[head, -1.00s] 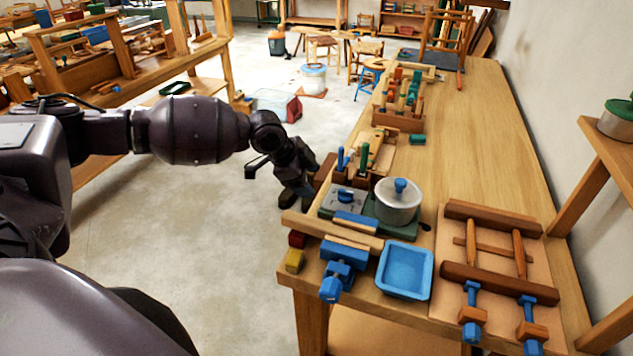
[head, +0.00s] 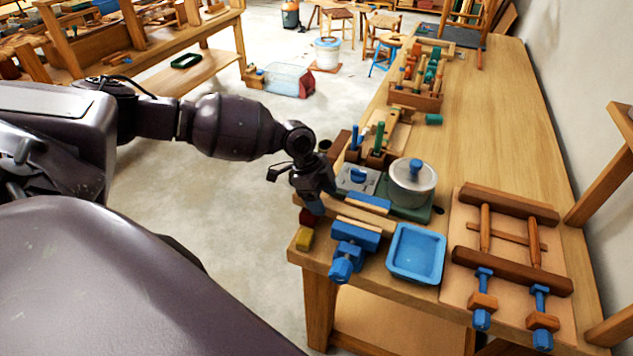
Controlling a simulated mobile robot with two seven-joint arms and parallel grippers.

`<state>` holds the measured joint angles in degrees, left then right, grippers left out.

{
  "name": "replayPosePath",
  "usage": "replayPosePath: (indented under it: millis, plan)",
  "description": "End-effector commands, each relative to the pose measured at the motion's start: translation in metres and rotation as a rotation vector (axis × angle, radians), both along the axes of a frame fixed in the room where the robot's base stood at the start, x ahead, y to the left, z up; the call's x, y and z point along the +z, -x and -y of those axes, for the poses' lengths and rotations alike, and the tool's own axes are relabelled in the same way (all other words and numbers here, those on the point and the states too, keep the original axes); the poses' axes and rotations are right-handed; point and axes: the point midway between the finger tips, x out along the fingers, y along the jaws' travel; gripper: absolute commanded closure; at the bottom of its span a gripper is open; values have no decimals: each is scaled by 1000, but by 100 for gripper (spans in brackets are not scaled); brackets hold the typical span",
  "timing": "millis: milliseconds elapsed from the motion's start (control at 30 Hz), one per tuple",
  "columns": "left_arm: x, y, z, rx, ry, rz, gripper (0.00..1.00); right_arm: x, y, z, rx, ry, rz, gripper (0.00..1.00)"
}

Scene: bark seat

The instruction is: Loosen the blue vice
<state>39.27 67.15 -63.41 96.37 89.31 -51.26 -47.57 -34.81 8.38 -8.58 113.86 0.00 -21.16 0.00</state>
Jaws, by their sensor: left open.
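The blue vice (head: 357,237) is fixed at the front left corner of the workbench. Its blue screw end (head: 341,269) sticks out past the front edge, and a strip of wood lies along its back jaw. My left gripper (head: 315,201) is open at the bench's left edge, behind and to the left of the vice and apart from it. Its fingers point down and are small and partly hard to make out. My right gripper is not in view.
A blue tray (head: 416,253) sits right of the vice, with a lidded pot (head: 412,183) behind. A wooden clamp frame (head: 506,241) lies farther right. Yellow (head: 305,239) and dark red blocks sit at the left edge. The bench's back right is clear.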

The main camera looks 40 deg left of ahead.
Motion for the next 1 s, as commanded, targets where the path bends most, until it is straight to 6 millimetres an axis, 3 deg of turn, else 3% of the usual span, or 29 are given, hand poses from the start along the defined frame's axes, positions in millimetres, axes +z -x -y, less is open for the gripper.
replayPosePath:
  millis: [300, 667, 1000]
  plan:
    - [-30, -3, 12, 0, -1, 0, 32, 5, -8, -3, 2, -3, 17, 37]
    - [-33, -4, 13, 0, -1, 1, 32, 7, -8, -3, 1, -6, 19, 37]
    - [-33, -3, 13, 0, -1, 1, 81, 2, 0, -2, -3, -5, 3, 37]
